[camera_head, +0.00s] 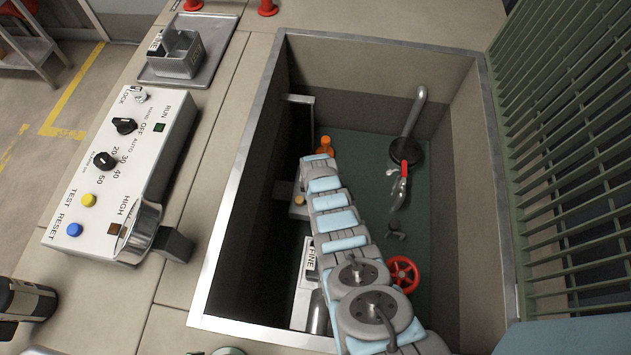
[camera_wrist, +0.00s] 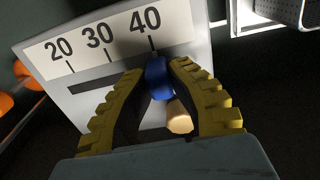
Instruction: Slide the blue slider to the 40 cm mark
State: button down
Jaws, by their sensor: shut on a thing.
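The blue slider (camera_wrist: 158,80) sits at the right end of a dark horizontal slot in a pale scale plate (camera_wrist: 95,62), just under the tick at the 40 mark (camera_wrist: 146,22). The 20 and 30 marks show to its left. My gripper (camera_wrist: 158,72) has yellow ridged fingers on both sides of the slider, shut on it. A tan rounded piece (camera_wrist: 180,118) shows between the fingers, below the slider. In the head view my arm reaches down into the pit, and the slider and fingertips cannot be made out there.
The pit's metal rim (camera_head: 222,235) and walls surround my arm. A red handwheel (camera_head: 403,273) and a pipe with a red lever (camera_head: 404,168) stand close to its right. A control panel (camera_head: 112,160) lies left of the pit, and a green slatted grille (camera_head: 560,150) stands at right.

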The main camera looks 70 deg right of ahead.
jog(key=c, duration=1.2)
grip_release()
jog(key=shift+a+f, duration=0.1)
jog(key=shift+a, duration=0.05)
jog(key=shift+c, duration=0.2)
jog(key=shift+o, duration=1.4)
jog(key=shift+s+a, duration=0.1)
jog(key=shift+a, duration=0.05)
jog(key=shift+r, duration=0.2)
jog(key=shift+d+r, duration=0.25)
jog(key=shift+r, duration=0.15)
jog(key=shift+a+r, duration=0.1)
jog(key=shift+r, duration=0.65)
notch_tip(320, 180, up, 9)
jog(key=shift+r, duration=0.15)
